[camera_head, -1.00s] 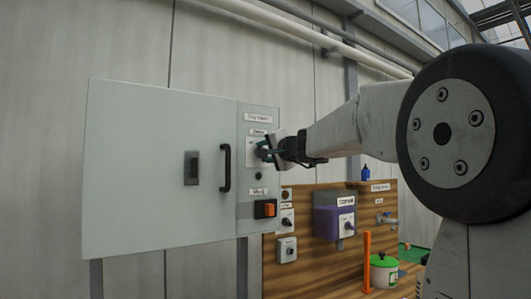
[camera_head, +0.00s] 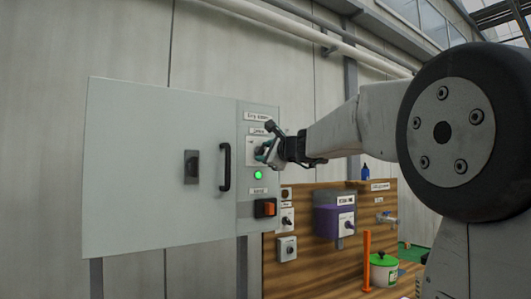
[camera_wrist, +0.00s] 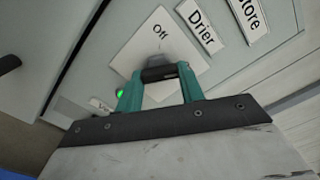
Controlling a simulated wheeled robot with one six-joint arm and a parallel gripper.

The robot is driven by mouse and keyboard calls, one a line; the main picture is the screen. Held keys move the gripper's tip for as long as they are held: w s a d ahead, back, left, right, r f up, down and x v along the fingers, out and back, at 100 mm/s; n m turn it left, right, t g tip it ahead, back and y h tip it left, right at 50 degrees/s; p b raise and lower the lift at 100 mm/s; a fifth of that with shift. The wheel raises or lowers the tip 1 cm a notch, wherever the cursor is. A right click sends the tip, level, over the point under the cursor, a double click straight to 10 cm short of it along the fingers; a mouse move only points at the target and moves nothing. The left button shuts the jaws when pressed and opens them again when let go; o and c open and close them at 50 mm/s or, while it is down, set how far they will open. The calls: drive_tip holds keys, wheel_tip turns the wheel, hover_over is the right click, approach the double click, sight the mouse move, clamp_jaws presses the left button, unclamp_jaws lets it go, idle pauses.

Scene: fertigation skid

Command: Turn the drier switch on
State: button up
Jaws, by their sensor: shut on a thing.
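The drier switch is a dark knob on a white plate (camera_head: 250,151) on the right strip of the grey cabinet. In the wrist view the dark knob (camera_wrist: 159,74) sits between the teal fingertips, over a plate marked "Off". The "Drier" label (camera_wrist: 201,27) is beside the plate. My gripper (camera_head: 263,152) is shut on the knob, and it also shows in the wrist view (camera_wrist: 160,88). A green lamp (camera_head: 257,175) below the switch is lit, and its glow shows in the wrist view (camera_wrist: 120,93). The gripper hides part of the knob in the head view.
The cabinet (camera_head: 140,170) has a black door handle (camera_head: 225,167) left of the switch. An orange rocker switch (camera_head: 266,208) is below. A wooden panel (camera_head: 310,250) with a purple unit (camera_head: 334,221) stands to the right, with a green-lidded pot (camera_head: 384,270) in front.

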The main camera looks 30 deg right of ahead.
drive_tip(key=shift+m, duration=1.5)
drive_tip(key=shift+f, duration=0.1)
drive_tip(key=o, duration=1)
drive_tip(key=s, duration=0.8)
drive_tip(key=shift+w, duration=0.1)
